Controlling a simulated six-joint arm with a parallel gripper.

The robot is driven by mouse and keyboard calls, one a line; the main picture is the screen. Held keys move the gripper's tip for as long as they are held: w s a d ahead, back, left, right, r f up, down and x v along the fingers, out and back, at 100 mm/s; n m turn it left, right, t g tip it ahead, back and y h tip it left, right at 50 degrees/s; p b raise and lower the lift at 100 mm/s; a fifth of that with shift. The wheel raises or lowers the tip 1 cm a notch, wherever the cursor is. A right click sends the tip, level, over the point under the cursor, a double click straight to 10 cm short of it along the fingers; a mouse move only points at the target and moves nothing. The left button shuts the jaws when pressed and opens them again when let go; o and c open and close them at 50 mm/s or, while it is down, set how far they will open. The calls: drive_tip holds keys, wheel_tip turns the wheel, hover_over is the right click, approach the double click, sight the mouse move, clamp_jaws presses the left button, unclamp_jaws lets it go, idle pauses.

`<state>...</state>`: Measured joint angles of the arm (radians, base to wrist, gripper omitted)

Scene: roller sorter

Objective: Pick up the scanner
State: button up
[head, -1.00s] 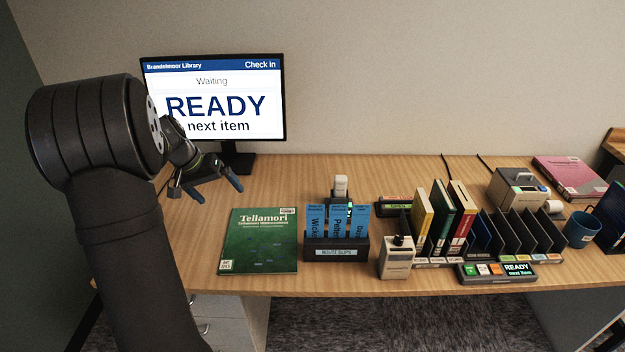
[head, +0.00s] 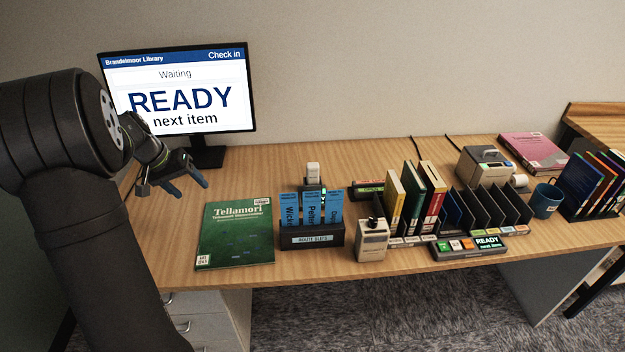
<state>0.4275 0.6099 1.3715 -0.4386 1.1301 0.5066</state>
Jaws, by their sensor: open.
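The likely scanner (head: 313,173) is a small pale handheld device. It stands upright in a dark cradle with a green light, behind the blue route slips; its lower part is partly hidden by them. My gripper (head: 187,186) has dark blue fingers and is open and empty. It is above the left part of the desk, in front of the monitor, to the left of the scanner and well apart from it.
A green Tellamori book (head: 236,240) lies near the front edge. The route slip holder (head: 312,237) and a beige device (head: 372,243) stand in front of the scanner. A monitor (head: 178,90) is behind my gripper. Upright books (head: 411,200) and dark dividers are to the right.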

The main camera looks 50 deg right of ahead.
drive_tip(key=t+y, duration=0.1)
drive_tip(key=t, duration=0.3)
approach(313, 166)
drive_tip(key=x, duration=0.7)
drive_tip(key=shift+s+a, duration=0.1)
drive_tip(key=shift+x, duration=2.95)
drive_tip(key=shift+r, duration=0.1)
drive_tip(key=c, duration=1.1)
